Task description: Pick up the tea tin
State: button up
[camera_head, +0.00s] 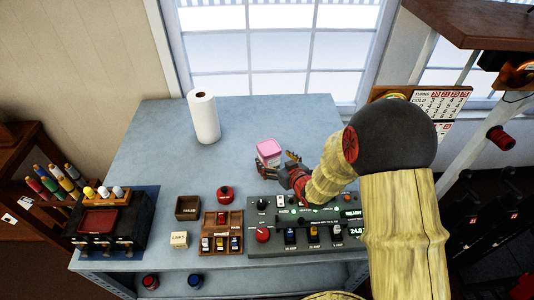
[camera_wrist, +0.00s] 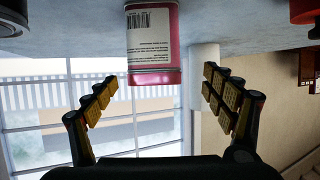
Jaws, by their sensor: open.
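The pink tea tin (camera_head: 269,151) stands on the blue-grey table, just behind and left of my gripper (camera_head: 281,164) in the head view. It has a light pink lid and a pale label. In the wrist view the tea tin (camera_wrist: 153,45) shows its white label with a barcode, upside down at the top middle. My gripper (camera_wrist: 158,100) is open there, with its yellow-padded fingers apart at left and right. The tin lies beyond the fingertips and looks lined up between them. I cannot tell from these frames whether a finger touches it.
A paper towel roll (camera_head: 203,116) stands at the back of the table (camera_head: 140,150). A control panel (camera_head: 300,238) with switches lies in front of the tin. A red round object (camera_head: 225,193) and small wooden boxes (camera_head: 187,207) sit front left. The table's left middle is clear.

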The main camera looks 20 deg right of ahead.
aim_at(269, 152)
jog(key=shift+d+x, duration=0.2)
jog(key=shift+x, duration=1.6)
jog(key=shift+d+x, duration=0.2)
jog(key=shift+x, duration=1.55)
jog(key=shift+f, duration=0.1)
jog(key=c, duration=1.4)
jog(key=shift+c, duration=0.3)
